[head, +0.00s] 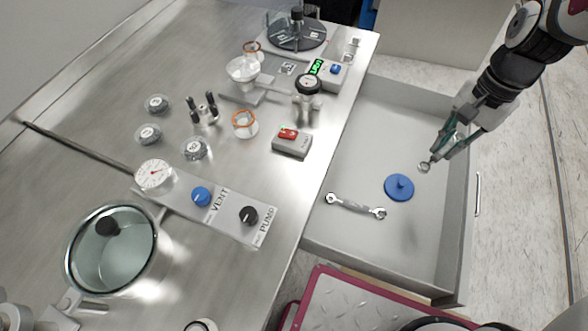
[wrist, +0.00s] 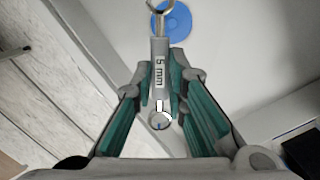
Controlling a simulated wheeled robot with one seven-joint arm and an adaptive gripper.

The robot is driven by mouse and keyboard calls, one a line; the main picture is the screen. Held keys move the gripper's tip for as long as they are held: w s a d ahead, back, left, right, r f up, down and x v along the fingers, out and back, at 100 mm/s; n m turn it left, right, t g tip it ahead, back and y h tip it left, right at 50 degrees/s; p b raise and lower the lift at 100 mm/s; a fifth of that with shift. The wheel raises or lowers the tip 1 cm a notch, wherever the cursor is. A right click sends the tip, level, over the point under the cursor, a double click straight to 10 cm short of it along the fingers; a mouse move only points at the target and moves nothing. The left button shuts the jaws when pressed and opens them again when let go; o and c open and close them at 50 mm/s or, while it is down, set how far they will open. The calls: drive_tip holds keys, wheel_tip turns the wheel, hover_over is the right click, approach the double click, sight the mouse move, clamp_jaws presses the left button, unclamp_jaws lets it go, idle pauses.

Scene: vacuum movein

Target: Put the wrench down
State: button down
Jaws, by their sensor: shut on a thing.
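My gripper (head: 444,146) is over the right part of the open drawer (head: 375,125). It is shut on a small grey wrench (wrist: 159,72) marked "5 mm". In the wrist view the wrench lies lengthwise between the green finger pads, one ring end towards the palm and the other end beyond the fingertips. In the head view only its tip (head: 424,167) shows below the fingers. I cannot tell its height above the drawer floor. A second, larger wrench (head: 355,207) lies on the drawer floor at the left.
A blue disc with a knob (head: 399,188) lies in the drawer, close to the held wrench's tip in the picture. The drawer's rear floor is clear. The steel bench (head: 260,190) on the left holds a red-switch box (head: 291,142), a vent and pump panel (head: 222,208) and a glass-lidded chamber (head: 112,250).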

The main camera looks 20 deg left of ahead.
drive_tip(key=shift+w+d+r+n, duration=0.2)
drive_tip(key=shift+w+r+n, duration=0.6)
drive_tip(key=shift+n, duration=0.4)
drive_tip(key=a+r+p, duration=0.1)
drive_tip(key=a+r, duration=0.1)
drive_tip(key=a, duration=0.1)
wheel_tip(320, 180, up, 7)
drive_tip(key=m+t+p, duration=0.1)
drive_tip(key=m+p, duration=1.1)
drive_tip(key=m, duration=0.2)
hover_over(261, 176)
drive_tip(key=shift+y, duration=0.5)
drive_tip(key=f, duration=0.5)
drive_tip(key=f+b, duration=0.1)
drive_tip(key=f, duration=0.4)
drive_tip(key=shift+d, duration=0.2)
drive_tip(key=c, duration=1.6)
unclamp_jaws()
drive_tip(key=shift+f, duration=0.1)
